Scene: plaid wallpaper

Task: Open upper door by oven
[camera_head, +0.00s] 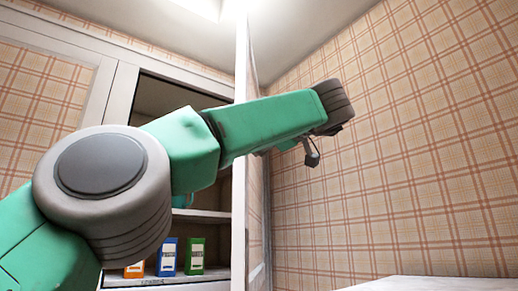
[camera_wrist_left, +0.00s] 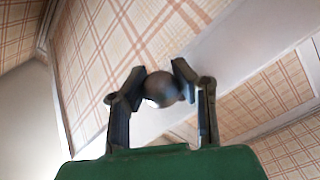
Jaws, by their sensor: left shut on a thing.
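The upper door (camera_head: 241,60) stands swung out from the cabinet (camera_head: 210,216) in the head view, seen nearly edge-on as a tall white strip. My left arm crosses in front of its middle. My left gripper (camera_wrist_left: 160,80) is shut on a dark round knob (camera_wrist_left: 162,90) in the wrist view, one finger on each side. The knob sits in front of a white frame and a plaid panel. In the head view, my left gripper (camera_head: 312,155) shows small and dark below the wrist, right of the door edge; the knob cannot be made out there. My right gripper is not in view.
The open cabinet shows orange (camera_head: 134,270), blue (camera_head: 167,257) and green (camera_head: 195,256) boxes on a low shelf. A closed plaid-panelled door (camera_head: 40,95) is at left. A plaid wall (camera_head: 420,150) stands at right, above a white surface (camera_head: 430,284). The space between door and wall looks clear.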

